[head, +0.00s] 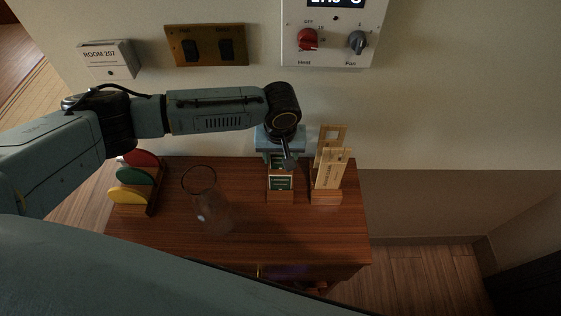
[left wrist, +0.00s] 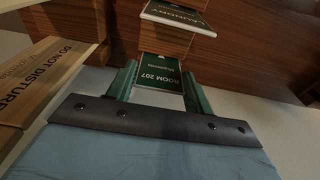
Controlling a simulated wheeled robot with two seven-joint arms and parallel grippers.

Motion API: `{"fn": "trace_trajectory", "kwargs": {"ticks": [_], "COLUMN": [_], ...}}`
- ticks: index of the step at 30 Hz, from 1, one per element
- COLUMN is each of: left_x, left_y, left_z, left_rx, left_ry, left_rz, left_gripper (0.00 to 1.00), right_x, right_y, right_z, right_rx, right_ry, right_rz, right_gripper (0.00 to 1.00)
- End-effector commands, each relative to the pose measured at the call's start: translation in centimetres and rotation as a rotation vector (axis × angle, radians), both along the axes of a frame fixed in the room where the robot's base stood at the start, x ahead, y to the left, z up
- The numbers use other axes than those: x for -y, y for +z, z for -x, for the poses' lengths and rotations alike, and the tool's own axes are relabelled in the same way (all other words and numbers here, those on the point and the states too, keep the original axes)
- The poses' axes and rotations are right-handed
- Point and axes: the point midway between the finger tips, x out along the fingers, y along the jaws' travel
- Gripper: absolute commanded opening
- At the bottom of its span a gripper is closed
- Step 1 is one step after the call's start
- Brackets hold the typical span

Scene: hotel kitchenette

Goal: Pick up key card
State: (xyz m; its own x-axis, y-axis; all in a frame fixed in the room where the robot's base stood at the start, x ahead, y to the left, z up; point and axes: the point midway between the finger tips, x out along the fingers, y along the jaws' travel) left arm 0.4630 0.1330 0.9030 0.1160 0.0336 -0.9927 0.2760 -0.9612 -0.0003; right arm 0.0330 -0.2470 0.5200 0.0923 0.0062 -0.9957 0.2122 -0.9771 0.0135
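The key card (left wrist: 160,72), green and marked ROOM 207, stands at the rear of a small wooden holder in the left wrist view. My left gripper (left wrist: 160,85) has one green finger at each side edge of this card, with no clear gap, and appears shut on it. In the head view my left gripper (head: 281,156) points down over the back of the card holder (head: 280,197) and hides part of the rear card. A second green card (left wrist: 178,14), marked LAUNDRY, stands farther along the holder; it shows in front in the head view (head: 281,183). My right gripper is not in view.
Wooden door hangers (head: 329,170) stand in a holder close to the right of the card holder. A clear glass vase (head: 211,205) and a rack of coloured discs (head: 135,180) stand to the left. The wall with its control panel (head: 330,40) is close behind. The cabinet top's (head: 310,235) front right is clear.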

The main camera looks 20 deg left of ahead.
Motion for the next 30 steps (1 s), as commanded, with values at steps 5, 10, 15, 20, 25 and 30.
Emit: {"fn": "trace_trajectory", "kwargs": {"ticks": [5,10,15,20,25,30], "left_x": [0.0,0.0,0.0,0.0,0.0,0.0], "left_y": [0.0,0.0,0.1,1.1,3.6,7.6], "left_z": [0.0,0.0,0.0,0.0,-0.1,-0.1], "left_rx": [0.0,0.0,0.0,0.002,0.003,0.003], "left_ry": [0.0,0.0,0.0,0.0,0.0,0.0], "left_rz": [0.0,0.0,0.0,0.002,0.001,0.002], "left_gripper": [0.27,0.27,0.27,0.27,0.27,0.27], "right_x": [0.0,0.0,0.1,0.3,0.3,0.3], "right_y": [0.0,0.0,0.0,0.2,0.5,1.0], "right_z": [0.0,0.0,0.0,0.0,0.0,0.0], "right_rx": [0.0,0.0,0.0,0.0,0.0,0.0], "right_ry": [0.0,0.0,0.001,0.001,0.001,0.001], "right_rz": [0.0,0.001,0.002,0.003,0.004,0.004], "right_gripper": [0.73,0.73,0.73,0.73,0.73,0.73]}}
